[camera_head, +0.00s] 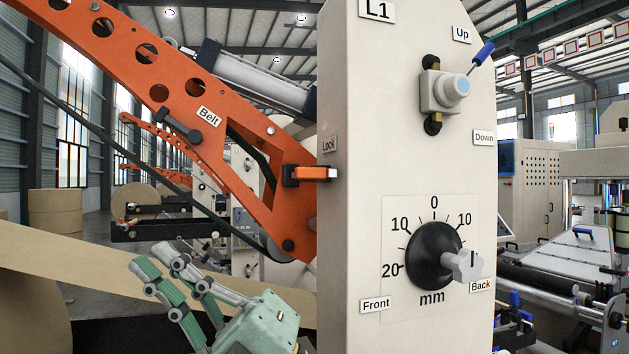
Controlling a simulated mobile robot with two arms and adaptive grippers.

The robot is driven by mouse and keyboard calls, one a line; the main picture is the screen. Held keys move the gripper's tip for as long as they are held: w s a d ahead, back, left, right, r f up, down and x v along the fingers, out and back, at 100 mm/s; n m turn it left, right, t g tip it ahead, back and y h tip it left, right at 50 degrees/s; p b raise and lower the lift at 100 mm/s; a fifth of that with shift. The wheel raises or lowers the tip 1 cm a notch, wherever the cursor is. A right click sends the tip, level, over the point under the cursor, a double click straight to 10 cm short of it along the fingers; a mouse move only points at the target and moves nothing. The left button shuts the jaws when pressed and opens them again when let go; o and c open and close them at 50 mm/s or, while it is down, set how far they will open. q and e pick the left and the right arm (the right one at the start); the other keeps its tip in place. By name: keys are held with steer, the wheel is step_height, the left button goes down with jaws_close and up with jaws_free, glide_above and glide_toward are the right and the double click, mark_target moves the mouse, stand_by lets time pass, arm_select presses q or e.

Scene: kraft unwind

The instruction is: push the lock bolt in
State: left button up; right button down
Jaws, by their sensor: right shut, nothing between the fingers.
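The lock bolt (311,173) has an orange grip with a black part at its left end. It sits at the left edge of the pale L1 panel (400,150), just below the "Lock" label (329,144). A short stretch of metal shows between its orange grip and the panel. My right gripper (155,260) is green and grey, low at the left of the panel, with its fingers pointing up and left. It is shut and empty, below and left of the bolt and clear of it. My left gripper is not in view.
An orange arm (185,115) marked "Belt" slopes down to the panel beside the bolt. A brown paper web (60,258) runs behind my gripper. The panel carries an Up/Down lever (481,55) and a black dial (432,253) marked in mm.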

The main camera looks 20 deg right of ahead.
steer(key=s+a+n+g+h, duration=0.65)
steer(key=n+g, duration=0.25)
steer(key=n, duration=0.3)
steer(key=w+d+r+m+t+h, duration=0.2)
steer(key=w+d+r+t+h, duration=0.2)
steer(key=w+d+t+h, duration=0.45)
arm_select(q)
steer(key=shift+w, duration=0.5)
arm_select(e)
steer(key=s+d+r+m+t+h, duration=0.2)
steer(key=d+r+h, duration=0.3)
steer(key=d, duration=0.4)
steer(key=s+d+r+m+t+h, duration=0.2)
steer(key=s+d+r+m+h, duration=0.1)
steer(key=d, duration=0.6)
step_height(320, 180, up, 3)
steer(key=shift+d+f+m+h, duration=0.2)
steer(key=shift+m+h, duration=0.6)
steer(key=shift+h, duration=0.1)
